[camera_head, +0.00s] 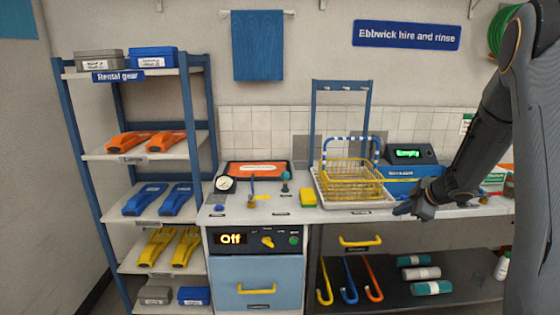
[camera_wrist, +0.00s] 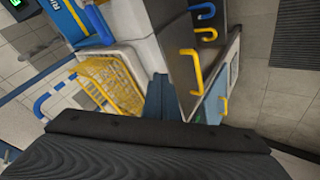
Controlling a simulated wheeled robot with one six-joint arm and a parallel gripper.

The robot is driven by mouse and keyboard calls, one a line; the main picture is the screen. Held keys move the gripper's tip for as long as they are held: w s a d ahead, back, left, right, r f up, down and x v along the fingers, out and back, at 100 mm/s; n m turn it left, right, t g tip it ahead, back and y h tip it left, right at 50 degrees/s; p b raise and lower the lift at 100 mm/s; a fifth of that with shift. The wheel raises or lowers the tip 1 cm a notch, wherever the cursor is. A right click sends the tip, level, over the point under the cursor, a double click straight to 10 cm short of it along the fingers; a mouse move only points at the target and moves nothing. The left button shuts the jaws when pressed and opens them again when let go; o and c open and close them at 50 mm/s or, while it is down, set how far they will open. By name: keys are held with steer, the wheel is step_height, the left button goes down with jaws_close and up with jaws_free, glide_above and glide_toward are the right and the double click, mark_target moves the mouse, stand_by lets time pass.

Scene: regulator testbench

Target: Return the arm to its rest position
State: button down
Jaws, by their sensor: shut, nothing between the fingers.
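My gripper (camera_head: 409,207) hangs at the end of my arm on the right side of the head view. It is in front of the bench's front edge, right of the yellow wire basket (camera_head: 350,176). Its fingers are dark, shut and empty. In the wrist view the shut gripper (camera_wrist: 160,92) points toward the bench edge, with the yellow basket (camera_wrist: 112,82) to its left and a yellow drawer handle (camera_wrist: 193,66) to its right. I cannot tell whether the fingers touch anything.
A blue shelf rack (camera_head: 95,180) with colored tools stands left. Below the bench, a dark shelf (camera_head: 400,287) holds hooks and rolled towels. The panel reads "Off" (camera_head: 231,238).

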steer(key=s+a+r+m+h, duration=0.4)
steer(key=s+a+m, duration=0.2)
steer(key=s+a, duration=0.1)
steer(key=s+a+f+m+g, duration=0.1)
steer(key=s+a+m+g, duration=0.1)
steer(key=s+a, duration=0.3)
steer(key=s+a+m+g, duration=0.3)
steer(key=s+a, duration=0.2)
steer(key=s, duration=0.9)
steer(key=s+a+f+m+g+y, duration=0.1)
steer(key=s+a, duration=0.4)
steer(key=s, duration=0.5)
steer(key=shift+s+a+f+m+g, duration=0.15)
steer(key=shift+a+f+m+g, duration=0.2)
steer(key=shift+m+g, duration=0.45)
